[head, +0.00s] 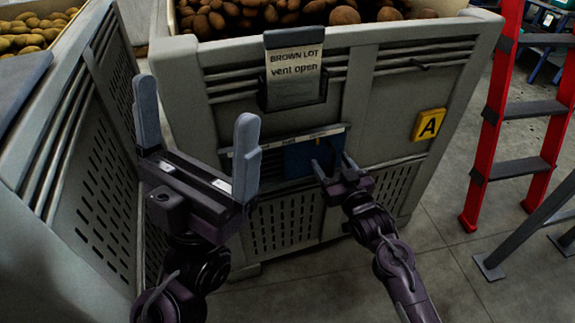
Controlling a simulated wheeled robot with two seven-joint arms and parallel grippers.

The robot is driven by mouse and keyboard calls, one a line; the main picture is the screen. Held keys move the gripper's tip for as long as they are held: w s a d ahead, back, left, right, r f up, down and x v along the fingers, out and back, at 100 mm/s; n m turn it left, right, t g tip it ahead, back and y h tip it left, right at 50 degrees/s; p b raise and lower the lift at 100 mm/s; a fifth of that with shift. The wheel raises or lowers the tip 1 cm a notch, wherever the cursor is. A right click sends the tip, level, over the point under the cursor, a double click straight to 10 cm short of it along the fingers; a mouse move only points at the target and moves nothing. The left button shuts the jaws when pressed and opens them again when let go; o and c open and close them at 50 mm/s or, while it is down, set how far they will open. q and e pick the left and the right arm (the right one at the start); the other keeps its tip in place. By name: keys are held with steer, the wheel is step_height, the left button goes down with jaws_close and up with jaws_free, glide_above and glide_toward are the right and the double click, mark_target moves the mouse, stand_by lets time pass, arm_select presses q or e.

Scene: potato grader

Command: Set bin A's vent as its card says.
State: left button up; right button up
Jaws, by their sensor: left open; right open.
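Bin A (385,95) is a grey slatted crate with a yellow plate (428,124) marked "A". Its card (293,75) in a dark holder reads "BROWN LOT vent open". Below the card is the vent, with a blue panel (298,160) under a pale label strip (272,145) whose words are too small to read. The blue panel sits toward the right of the strip; its right part is partly hidden by my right gripper. My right gripper (328,170) is open in front of the panel; contact cannot be told. My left gripper (197,120) is open and empty, left of the vent.
Brown potatoes (250,14) fill bin A. Another grey bin (95,170) with yellowish potatoes (30,32) stands close on the left. A red ladder (495,110) with dark steps stands at the right. The floor (450,240) right of bin A is partly clear.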

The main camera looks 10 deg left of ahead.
steer(key=p+v, duration=1.3)
steer(key=v, duration=1)
